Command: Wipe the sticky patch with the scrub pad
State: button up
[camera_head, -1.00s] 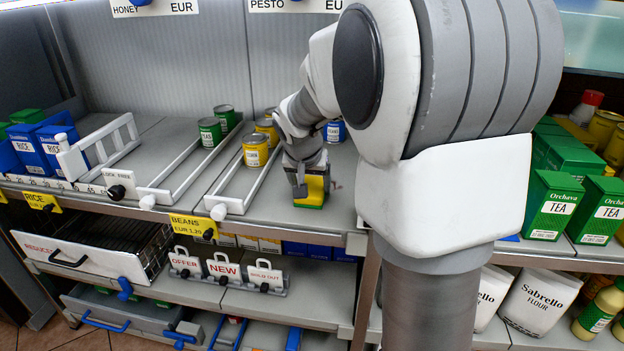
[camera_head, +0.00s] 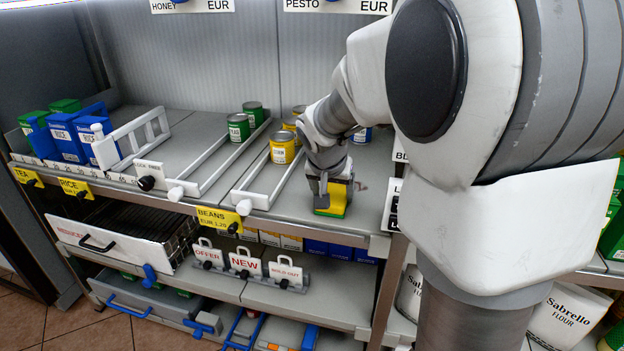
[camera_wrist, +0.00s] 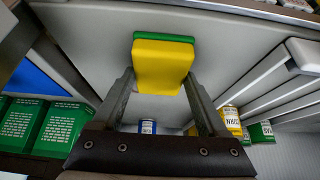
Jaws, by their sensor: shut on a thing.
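The scrub pad (camera_head: 331,201) is a yellow block with a green underside. My gripper (camera_head: 331,183) is shut on it from above, near the front of the upper shelf. The pad's green face is down, at or very near the shelf surface; I cannot tell if it presses on it. In the wrist view the pad (camera_wrist: 163,65) sits between the two fingertips. A faint reddish mark, likely the sticky patch (camera_head: 361,186), shows on the shelf just right of the pad. The pad and gripper may hide part of it.
Yellow cans (camera_head: 283,147) and green cans (camera_head: 239,127) stand behind white dividers (camera_head: 262,190) to the left. A blue-labelled can (camera_head: 362,136) stands behind my gripper. Price tags line the shelf's front edge (camera_head: 320,228). My arm covers the right side.

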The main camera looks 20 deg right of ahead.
jog(key=shift+w+d+r+p, duration=0.1)
jog(key=shift+w+d+p, duration=0.25)
jog(key=shift+w+d, duration=0.4)
jog(key=shift+w+d+p, duration=0.3)
jog(key=shift+w+d, duration=0.1)
jog(key=shift+w, duration=0.5)
jog(key=shift+w+d+r+p, duration=0.1)
jog(key=shift+w+d+p, duration=0.25)
jog(key=shift+w+d, duration=0.4)
jog(key=shift+w+d+f+p, duration=0.1)
jog(key=shift+w+d+p, duration=0.4)
jog(key=shift+w, duration=0.5)
jog(key=shift+w+d+f+p, duration=0.1)
jog(key=shift+w+d+p, duration=0.2)
jog(key=shift+w+d, duration=0.5)
jog(key=shift+s+d+f, duration=0.2)
jog(key=shift+s+d, duration=0.6)
jog(key=shift+d, duration=0.25)
jog(key=shift+s+a+b, duration=0.65)
jog(key=shift+s+a, duration=0.15)
jog(key=shift+s, duration=0.3)
jog(key=shift+s+a+r+b, duration=0.15)
jog(key=shift+s+a+b, duration=0.55)
jog(key=shift+s, duration=0.35)
jog(key=shift+s+a+r+b, duration=0.1)
jog(key=shift+s+a+b, duration=0.35)
jog(key=shift+s+a, duration=0.45)
